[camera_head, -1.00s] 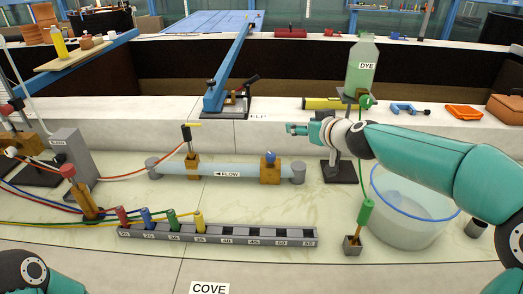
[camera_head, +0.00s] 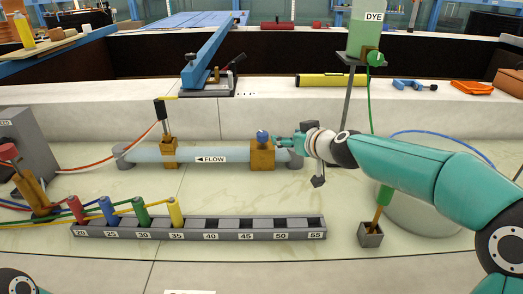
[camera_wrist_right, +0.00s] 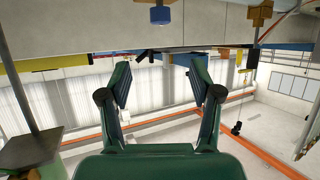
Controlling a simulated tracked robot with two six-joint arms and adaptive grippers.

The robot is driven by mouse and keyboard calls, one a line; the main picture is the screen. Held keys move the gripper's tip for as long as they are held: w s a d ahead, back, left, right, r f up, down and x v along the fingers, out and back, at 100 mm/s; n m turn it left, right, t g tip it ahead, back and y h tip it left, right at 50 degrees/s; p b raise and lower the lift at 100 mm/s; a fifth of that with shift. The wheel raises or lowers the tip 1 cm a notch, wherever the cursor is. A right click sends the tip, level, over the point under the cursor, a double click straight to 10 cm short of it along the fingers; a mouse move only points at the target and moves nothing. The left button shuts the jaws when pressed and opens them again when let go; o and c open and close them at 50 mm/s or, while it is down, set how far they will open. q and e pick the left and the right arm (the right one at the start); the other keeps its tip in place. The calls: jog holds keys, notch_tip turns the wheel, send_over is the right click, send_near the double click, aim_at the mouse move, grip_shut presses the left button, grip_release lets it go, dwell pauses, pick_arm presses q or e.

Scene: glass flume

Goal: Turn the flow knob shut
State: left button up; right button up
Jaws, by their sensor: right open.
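The flow knob (camera_head: 263,136) is a small blue knob on top of a brass block (camera_head: 262,157) near the right end of the clear tube (camera_head: 210,154) marked FLOW. A blue knob also shows at the top edge of the right wrist view (camera_wrist_right: 160,14), ahead of the fingers. My right gripper (camera_head: 279,141) is just right of the knob, its fingers pointing left at it. In the right wrist view its two fingers (camera_wrist_right: 161,85) are spread with nothing between them. I cannot tell whether a finger touches the knob. My left gripper is out of view.
A grey rack (camera_head: 260,234) with several coloured plugs lies in front of the tube. The dye bottle's stand (camera_head: 346,104) and a clear basin with a blue rim (camera_head: 455,140) are at the right, behind my right arm. The pale bench between tube and rack is clear.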

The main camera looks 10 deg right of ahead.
jog(key=f, duration=0.1)
jog(key=p, duration=0.2)
send_near(264, 134)
jog(key=d+x, duration=0.1)
jog(key=x, duration=0.2)
jog(key=p+x, duration=0.2)
jog(key=x, duration=0.1)
jog(key=a+p+x, duration=0.1)
jog(key=p+x, duration=0.1)
jog(key=x, duration=0.1)
jog(key=shift+w, duration=0.1)
pick_arm(q)
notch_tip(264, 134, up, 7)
jog(key=p, duration=0.1)
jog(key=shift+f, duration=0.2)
pick_arm(e)
jog(key=shift+x, duration=0.95)
jog(key=shift+f, duration=0.15)
